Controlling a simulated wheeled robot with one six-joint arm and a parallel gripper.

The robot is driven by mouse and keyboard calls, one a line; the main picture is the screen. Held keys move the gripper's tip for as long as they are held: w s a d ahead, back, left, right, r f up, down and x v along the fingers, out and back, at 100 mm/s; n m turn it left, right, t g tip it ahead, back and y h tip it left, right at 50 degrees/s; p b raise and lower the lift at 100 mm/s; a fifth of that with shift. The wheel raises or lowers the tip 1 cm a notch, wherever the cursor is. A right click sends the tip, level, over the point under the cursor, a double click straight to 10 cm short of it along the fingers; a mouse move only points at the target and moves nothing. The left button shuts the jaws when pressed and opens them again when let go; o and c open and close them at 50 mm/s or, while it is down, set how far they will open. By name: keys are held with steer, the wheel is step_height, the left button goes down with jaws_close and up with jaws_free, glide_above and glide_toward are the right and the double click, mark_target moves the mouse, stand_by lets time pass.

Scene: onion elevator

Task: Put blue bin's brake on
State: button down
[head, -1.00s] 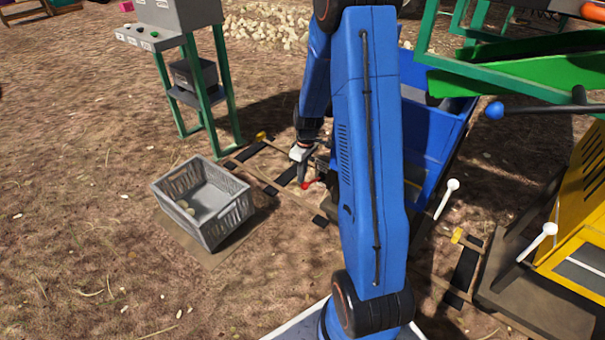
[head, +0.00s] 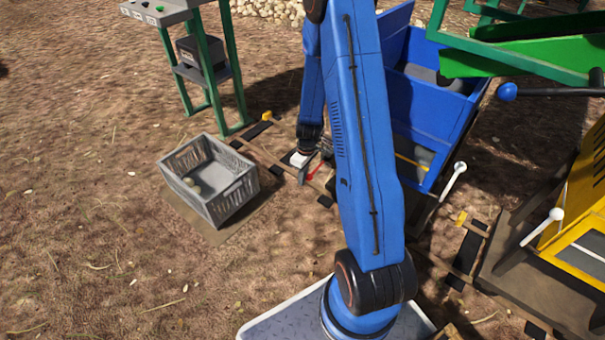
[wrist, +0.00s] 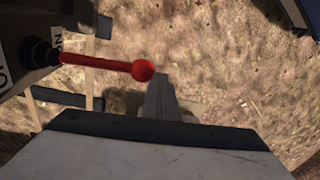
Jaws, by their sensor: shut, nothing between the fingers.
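The blue bin (head: 428,108) stands right of my arm, on a low track. A red lever (head: 313,172) sits at its near left side, partly hidden by my gripper and arm. In the wrist view the red lever (wrist: 100,63) points right from a dark pivot and ends in a round red knob. Partly cut-off letters show on white labels beside the pivot. My gripper (head: 302,178) is shut and empty, low beside the lever. In the wrist view its fingertips (wrist: 160,85) are just right of and below the knob; I cannot tell whether they touch it.
A grey crate (head: 237,198) stands on the ground at left. A green-legged control stand (head: 233,75) is behind it. A white-knobbed lever (head: 452,183) rises at the blue bin's near right. A yellow bin (head: 585,225) is at far right, below a green frame. Ground at front left is open.

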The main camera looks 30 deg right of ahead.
steer(key=shift+f, duration=0.55)
steer(key=shift+d, duration=0.1)
stand_by(1.4)
steer(key=shift+r, duration=0.8)
steer(key=shift+w+r, duration=0.1)
